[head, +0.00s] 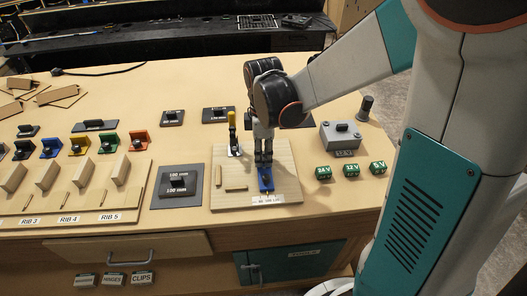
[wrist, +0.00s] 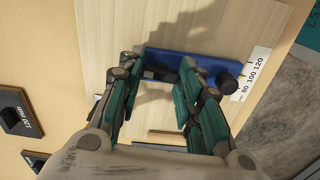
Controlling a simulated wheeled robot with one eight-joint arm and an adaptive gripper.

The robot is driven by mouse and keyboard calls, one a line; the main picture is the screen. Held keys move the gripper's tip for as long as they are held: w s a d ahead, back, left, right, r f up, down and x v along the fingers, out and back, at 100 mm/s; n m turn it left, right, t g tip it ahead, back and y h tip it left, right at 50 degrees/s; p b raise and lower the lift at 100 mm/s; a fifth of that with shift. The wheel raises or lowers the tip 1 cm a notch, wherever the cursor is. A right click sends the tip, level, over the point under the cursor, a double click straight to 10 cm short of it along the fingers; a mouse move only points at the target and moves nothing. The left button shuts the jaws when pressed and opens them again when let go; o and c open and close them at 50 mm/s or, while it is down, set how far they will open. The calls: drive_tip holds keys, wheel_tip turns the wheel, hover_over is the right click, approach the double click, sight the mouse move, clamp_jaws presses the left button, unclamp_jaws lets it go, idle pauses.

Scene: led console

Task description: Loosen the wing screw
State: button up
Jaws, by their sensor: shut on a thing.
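A blue slide block (head: 266,183) sits on a light wooden board (head: 290,188), close to a white scale strip (head: 267,199). In the wrist view the blue block (wrist: 170,58) lies below my fingertips, with a dark round knob (wrist: 228,84) at its right end by the scale strip marked 80, 100, 120 (wrist: 252,74). My gripper (head: 263,160) points down over the block. In the wrist view its fingertips (wrist: 164,68) are shut on a dark piece on the block, which looks like the wing screw (wrist: 160,72); the fingers and shadow hide most of it.
A yellow-handled toggle clamp (head: 233,135) stands on the board left of my gripper. Several green cubes (head: 351,170) and a grey box (head: 341,135) stand to the right. A dark 100 mm plate (head: 178,184) lies to the left. The board's front strip is clear.

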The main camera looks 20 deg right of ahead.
sight(264, 157)
drive_tip(key=shift+n, duration=0.6)
drive_tip(key=o, duration=1.1)
drive_tip(key=shift+f, duration=0.1)
drive_tip(key=shift+c, duration=0.2)
wheel_tip(264, 157, up, 12)
drive_tip(key=shift+s, duration=0.15)
drive_tip(key=s+m+t, duration=0.7)
drive_tip(key=s+m, duration=0.6)
drive_tip(key=m, duration=0.2)
drive_tip(key=shift+r, duration=0.35)
